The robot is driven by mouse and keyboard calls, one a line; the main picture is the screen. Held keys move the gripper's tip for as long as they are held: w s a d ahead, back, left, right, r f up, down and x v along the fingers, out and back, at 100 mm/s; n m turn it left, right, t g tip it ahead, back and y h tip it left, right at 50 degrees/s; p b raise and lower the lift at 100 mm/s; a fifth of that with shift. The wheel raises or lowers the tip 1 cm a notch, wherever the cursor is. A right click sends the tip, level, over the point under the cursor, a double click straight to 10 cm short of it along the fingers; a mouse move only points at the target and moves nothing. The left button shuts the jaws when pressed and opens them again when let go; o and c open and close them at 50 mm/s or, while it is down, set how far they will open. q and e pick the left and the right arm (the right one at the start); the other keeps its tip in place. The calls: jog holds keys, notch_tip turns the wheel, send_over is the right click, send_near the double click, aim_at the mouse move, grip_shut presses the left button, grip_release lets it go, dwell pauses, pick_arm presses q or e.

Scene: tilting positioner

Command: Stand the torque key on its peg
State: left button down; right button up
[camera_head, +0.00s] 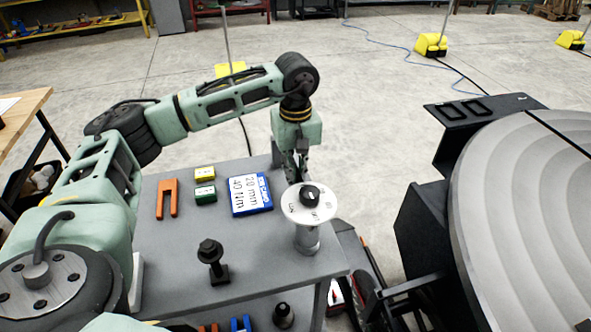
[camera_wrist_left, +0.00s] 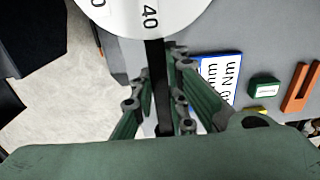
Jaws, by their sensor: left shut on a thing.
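My left gripper (camera_head: 293,178) hangs over the table's far right part, just behind a white round dial (camera_head: 322,203) with printed numbers. The dial has a black knob (camera_head: 310,193) on top and sits on a pale upright cylinder (camera_head: 307,238). In the left wrist view the gripper (camera_wrist_left: 162,95) is shut on a narrow black bar (camera_wrist_left: 155,60), which I take for the torque key. The bar runs to the edge of the dial (camera_wrist_left: 140,18), and its far end is hidden there. A black upright piece with a round head (camera_head: 211,254) stands apart; I cannot tell whether it is the peg.
A blue-edged card (camera_head: 250,195), yellow (camera_head: 204,173) and green (camera_head: 205,194) boxes and an orange fork-shaped piece (camera_head: 167,199) lie on the grey table (camera_head: 165,285). A large round positioner plate (camera_head: 530,200) stands at right. The table front between them is mostly clear.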

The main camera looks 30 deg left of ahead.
pick_arm(q)
jog(key=shift+f+b, duration=0.7)
jog(key=shift+f, duration=0.2)
jog(key=c, duration=1.7)
grip_release()
jog(key=shift+o, duration=0.7)
jog(key=shift+f, duration=0.15)
jog(key=o, duration=0.4)
jog(key=shift+r+p, duration=2.1)
jog(key=shift+r, duration=1.55)
